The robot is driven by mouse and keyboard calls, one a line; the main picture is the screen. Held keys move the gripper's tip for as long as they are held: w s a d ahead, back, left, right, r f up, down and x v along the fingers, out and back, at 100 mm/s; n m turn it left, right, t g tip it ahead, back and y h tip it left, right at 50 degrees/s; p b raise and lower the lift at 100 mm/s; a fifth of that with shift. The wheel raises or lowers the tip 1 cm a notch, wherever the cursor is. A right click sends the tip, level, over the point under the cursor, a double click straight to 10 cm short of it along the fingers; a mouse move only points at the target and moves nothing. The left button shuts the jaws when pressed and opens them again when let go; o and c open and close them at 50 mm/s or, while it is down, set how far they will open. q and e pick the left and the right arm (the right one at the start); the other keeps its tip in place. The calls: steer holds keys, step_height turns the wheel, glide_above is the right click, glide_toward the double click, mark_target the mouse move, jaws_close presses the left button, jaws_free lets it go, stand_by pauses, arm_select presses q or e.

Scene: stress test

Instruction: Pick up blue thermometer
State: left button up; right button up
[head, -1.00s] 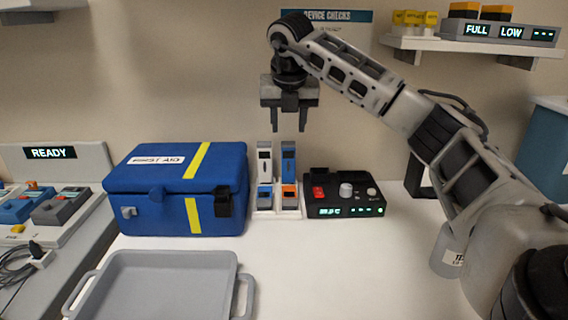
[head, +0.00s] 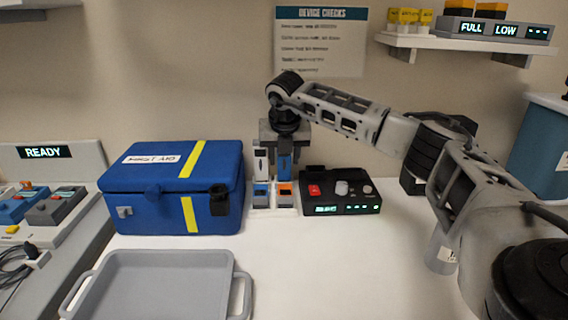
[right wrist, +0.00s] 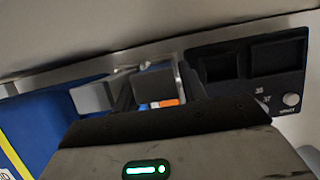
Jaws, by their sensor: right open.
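The blue thermometer (head: 285,165) stands upright in a white holder (head: 272,211) at the back, right of a white one (head: 261,162). My right gripper (head: 284,158) is directly above the holder, fingers pointing down, overlapping the thermometer's upper part. In the right wrist view the blue thermometer (right wrist: 158,84) shows between the two dark fingers, and the white one lies outside them to the left (right wrist: 92,96). The right gripper is open; whether a finger touches the thermometer cannot be told. The thermometer's top is hidden by the gripper. My left gripper is out of view.
A blue first aid box (head: 150,190) stands close left of the holder, and a black device (head: 340,208) with knobs close right. A grey tray (head: 165,258) lies in front left. The white table is clear at front centre. A shelf (head: 465,42) hangs upper right.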

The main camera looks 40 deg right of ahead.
steer(key=c, duration=0.7)
steer(key=shift+c, duration=0.2)
steer(key=shift+r, duration=0.2)
